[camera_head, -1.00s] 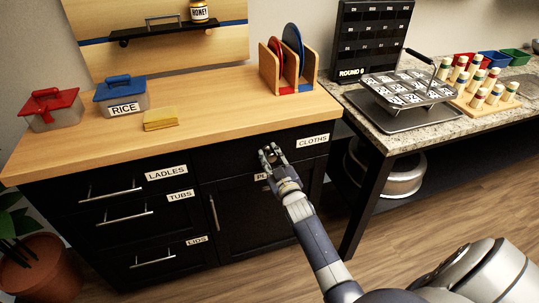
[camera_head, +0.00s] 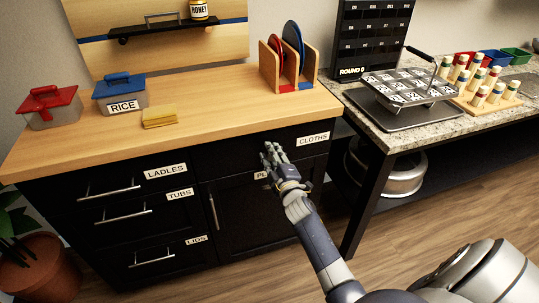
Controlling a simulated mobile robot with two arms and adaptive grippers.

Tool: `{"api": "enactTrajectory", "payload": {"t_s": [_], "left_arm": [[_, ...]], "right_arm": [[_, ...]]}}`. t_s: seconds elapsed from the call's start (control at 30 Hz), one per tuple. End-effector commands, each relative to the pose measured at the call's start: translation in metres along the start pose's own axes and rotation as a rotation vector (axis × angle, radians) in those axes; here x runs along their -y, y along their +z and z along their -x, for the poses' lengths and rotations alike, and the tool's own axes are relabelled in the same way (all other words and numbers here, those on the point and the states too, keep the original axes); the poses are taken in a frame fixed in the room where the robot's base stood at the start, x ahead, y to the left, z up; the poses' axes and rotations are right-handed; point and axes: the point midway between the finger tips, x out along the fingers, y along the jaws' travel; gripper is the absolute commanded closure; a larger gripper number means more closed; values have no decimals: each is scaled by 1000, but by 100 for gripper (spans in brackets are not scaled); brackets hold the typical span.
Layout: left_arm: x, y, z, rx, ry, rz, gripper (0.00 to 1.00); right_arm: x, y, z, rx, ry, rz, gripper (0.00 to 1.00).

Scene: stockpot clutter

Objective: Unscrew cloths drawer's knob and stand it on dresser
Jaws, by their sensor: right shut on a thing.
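The cloths drawer (camera_head: 240,149) is a black front under the right part of the wooden dresser top, with a white CLOTHS label (camera_head: 313,138) at its right. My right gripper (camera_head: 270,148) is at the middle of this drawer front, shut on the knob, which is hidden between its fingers. I cannot tell whether the knob is still on the drawer front. The dresser (camera_head: 215,105) has a light wood top with bare room in its middle and along its front edge. My left gripper is not in view.
A stone-topped table (camera_head: 390,139) with a wire-handled tray (camera_head: 410,88) is at right.

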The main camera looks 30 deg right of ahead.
Motion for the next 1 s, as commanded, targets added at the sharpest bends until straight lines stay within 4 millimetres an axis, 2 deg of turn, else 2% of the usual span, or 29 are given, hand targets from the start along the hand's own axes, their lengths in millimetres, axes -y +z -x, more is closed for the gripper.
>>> {"api": "enactTrajectory", "payload": {"t_s": [0.3,0.53,0.87,1.0], "left_arm": [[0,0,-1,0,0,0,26],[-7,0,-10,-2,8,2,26],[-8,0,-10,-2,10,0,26],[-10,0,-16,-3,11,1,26]], "right_arm": [[0,0,0,0,0,43,100],[1,1,0,-1,1,373,100],[0,0,0,1,0,432,100],[1,1,0,0,1,627,100]]}}
